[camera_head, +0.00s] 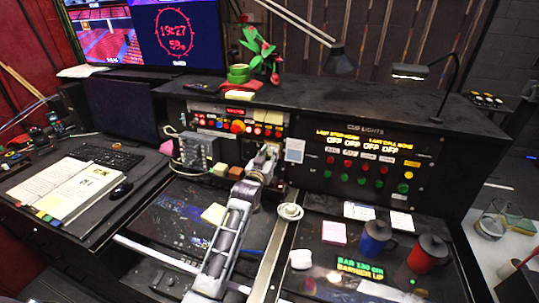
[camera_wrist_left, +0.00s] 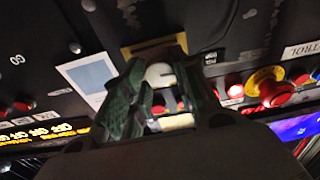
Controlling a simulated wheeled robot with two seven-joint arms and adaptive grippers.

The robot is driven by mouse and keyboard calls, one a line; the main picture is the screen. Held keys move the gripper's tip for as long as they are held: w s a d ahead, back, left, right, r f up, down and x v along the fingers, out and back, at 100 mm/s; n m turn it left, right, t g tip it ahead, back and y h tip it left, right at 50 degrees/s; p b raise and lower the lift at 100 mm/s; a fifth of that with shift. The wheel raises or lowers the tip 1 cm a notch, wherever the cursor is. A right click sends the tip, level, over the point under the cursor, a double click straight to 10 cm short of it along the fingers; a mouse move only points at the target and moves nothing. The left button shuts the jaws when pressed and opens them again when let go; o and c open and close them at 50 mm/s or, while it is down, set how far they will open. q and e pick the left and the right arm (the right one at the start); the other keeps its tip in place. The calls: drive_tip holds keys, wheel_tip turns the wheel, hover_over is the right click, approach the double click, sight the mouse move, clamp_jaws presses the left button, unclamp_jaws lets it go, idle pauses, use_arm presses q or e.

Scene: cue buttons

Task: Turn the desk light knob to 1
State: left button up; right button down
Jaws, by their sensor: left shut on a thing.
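My left gripper (camera_head: 268,153) reaches the front panel of the desk console, just left of a pale paper note. In the left wrist view the gripper (camera_wrist_left: 158,90) has its two dark green-grey fingers on either side of a pale round knob (camera_wrist_left: 160,74), and it is shut on it. The knob sits at the panel between the fingertips. Its pointer and scale marks cannot be read. In the head view the knob is hidden behind the gripper. My right gripper is not in view.
The pale note (camera_head: 294,150) is close beside the gripper. Red and yellow buttons and a large red button (camera_head: 238,126) are to its left. The cue lights panel (camera_head: 366,160) is to its right. A blue mug (camera_head: 374,238) and red mug (camera_head: 428,252) stand lower right.

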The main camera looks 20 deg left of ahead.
use_arm(q)
drive_tip(key=shift+c, duration=0.2)
drive_tip(key=o, duration=1)
drive_tip(key=shift+o, duration=0.2)
drive_tip(key=shift+s, duration=0.9)
drive_tip(key=s, duration=1)
drive_tip(key=shift+a, duration=0.2)
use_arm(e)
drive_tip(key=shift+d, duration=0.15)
use_arm(q)
drive_tip(key=shift+s, duration=0.1)
drive_tip(key=shift+r, duration=0.2)
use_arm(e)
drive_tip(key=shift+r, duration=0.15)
use_arm(q)
wheel_tip(320, 180, up, 9)
drive_tip(key=p, duration=0.9)
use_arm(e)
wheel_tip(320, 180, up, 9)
